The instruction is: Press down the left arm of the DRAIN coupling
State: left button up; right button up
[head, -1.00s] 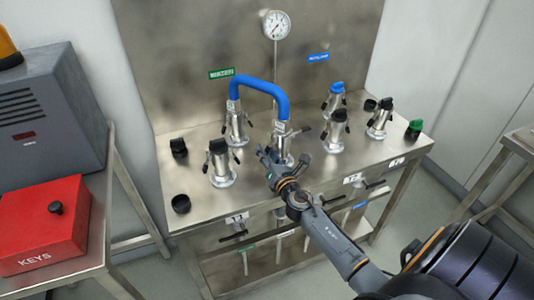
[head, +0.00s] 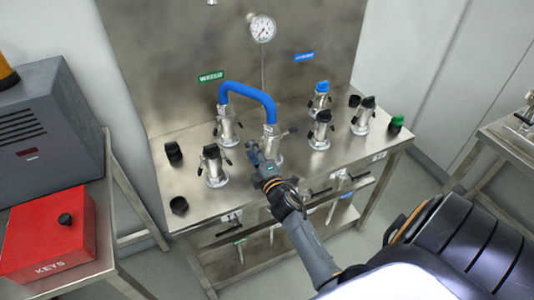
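A blue hose (head: 247,90) arches between two steel couplings on the bench. The front right coupling (head: 270,146) stands upright at the hose's right end, with a dark side arm (head: 290,131) showing on its right. Its left side is partly hidden by my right gripper (head: 253,150), which is close against its front left. I cannot tell whether they touch, or whether the fingers are open. The other coupling (head: 226,130) stands behind left with small dark arms. No DRAIN lettering is legible, so I cannot tell which coupling bears that name. My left gripper is out of view.
Several capped couplings stand on the steel bench (head: 185,210), one (head: 214,170) to the left of my gripper. A gauge (head: 263,29) is on the back panel. A red KEYS box (head: 45,235) sits on the left table. Handles hang along the bench's front edge.

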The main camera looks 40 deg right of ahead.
jog(key=b+v, duration=0.2)
jog(key=v, duration=0.9)
jog(key=s+a+f+m+g, duration=0.2)
jog(key=s+f+g, duration=0.1)
jog(key=f, duration=0.7)
jog(key=s+a+f+m+g+y+b, duration=0.1)
jog(key=s+a+f+m+g, duration=0.2)
jog(key=f, duration=0.8)
jog(key=s+a+f+m+g+y+b, duration=0.1)
jog(key=s+a+f+m+g, duration=0.1)
jog(key=f, duration=0.9)
jog(key=shift+s+a+f+m+g, duration=0.2)
jog(key=shift+s+a+m+g, duration=0.1)
jog(key=shift+s+a+g, duration=0.25)
